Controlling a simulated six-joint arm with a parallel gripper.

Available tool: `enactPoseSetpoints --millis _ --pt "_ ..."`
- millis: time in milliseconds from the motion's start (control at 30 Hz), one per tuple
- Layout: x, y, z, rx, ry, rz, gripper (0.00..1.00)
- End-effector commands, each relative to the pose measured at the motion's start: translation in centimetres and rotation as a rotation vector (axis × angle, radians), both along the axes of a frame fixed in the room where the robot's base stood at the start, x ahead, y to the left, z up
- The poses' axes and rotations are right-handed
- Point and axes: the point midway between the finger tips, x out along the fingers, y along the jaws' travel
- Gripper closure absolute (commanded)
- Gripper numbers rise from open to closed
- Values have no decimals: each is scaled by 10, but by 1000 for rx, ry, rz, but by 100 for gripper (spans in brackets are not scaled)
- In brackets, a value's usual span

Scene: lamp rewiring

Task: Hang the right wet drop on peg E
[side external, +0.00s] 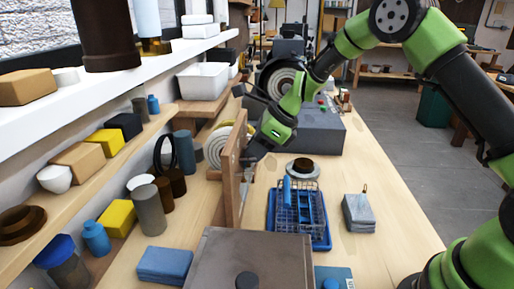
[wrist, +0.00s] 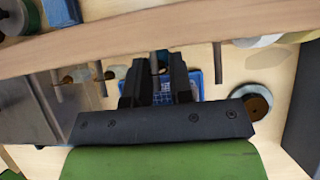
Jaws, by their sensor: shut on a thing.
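My gripper (side external: 252,158) is at the upright wooden peg board (side external: 231,185), on its right side in the side view. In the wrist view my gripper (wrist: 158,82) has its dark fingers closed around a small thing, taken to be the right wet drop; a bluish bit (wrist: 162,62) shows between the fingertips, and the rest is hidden. Several pegs stick out from the board's rail (wrist: 130,48) in the wrist view. One peg (wrist: 153,62) is right by the fingertips; another peg (wrist: 217,62) stands to the right. Peg letters are not readable.
A blue tray with a wire rack (side external: 300,220) stands right of the board, with a blue upright piece in it. A dark round part on a pale disc (side external: 303,168) sits behind it. A grey cloth stack (side external: 358,212) lies to the right. A grey box (side external: 245,265) stands in front.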

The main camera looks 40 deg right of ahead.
Motion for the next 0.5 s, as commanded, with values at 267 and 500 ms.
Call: enactPoseSetpoints --millis 267,500 --pt "4 8 0 9 -9 2 88" --pt "4 8 0 8 -10 2 65"
